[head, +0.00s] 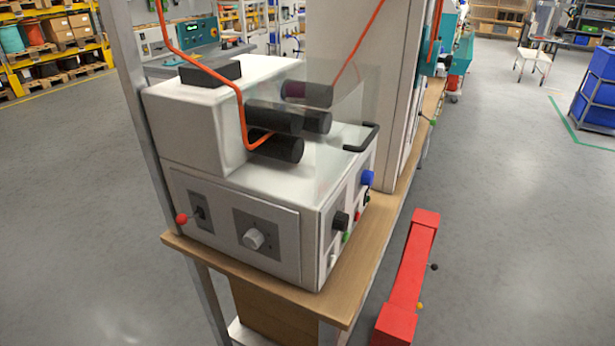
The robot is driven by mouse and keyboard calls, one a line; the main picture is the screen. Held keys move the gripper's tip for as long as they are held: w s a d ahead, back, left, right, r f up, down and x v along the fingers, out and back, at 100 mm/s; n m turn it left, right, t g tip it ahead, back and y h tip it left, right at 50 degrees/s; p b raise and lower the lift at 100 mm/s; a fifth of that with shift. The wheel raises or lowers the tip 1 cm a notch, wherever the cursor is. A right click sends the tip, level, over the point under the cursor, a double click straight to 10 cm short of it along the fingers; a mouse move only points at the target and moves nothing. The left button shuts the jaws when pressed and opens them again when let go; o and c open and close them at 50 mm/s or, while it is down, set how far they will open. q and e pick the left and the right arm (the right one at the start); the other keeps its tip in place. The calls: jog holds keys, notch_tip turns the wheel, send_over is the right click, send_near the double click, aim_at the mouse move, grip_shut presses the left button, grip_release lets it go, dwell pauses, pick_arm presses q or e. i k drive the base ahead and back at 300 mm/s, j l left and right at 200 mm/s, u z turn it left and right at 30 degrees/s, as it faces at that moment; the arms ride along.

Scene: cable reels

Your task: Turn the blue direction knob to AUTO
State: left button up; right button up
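The blue knob (368,178) sits high on the right side face of the white machine (245,185), near the far corner. I see it from an angle, so its pointer and any AUTO label cannot be read. A black knob (341,220) is nearer on the same face, with small green and red controls between and below them. Neither of my grippers is in view.
The machine stands on a wooden bench (345,285). A clear guard with a black handle (365,138) covers black rollers, and an orange cable (243,110) runs through them. A red beam-like object (408,280) stands right of the bench. Grey floor (500,200) beyond it is open.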

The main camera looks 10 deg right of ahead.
aim_at(367, 178)
jog(key=i+l+u, duration=0.1)
jog(key=l+u, duration=1.2)
jog(key=l, duration=0.15)
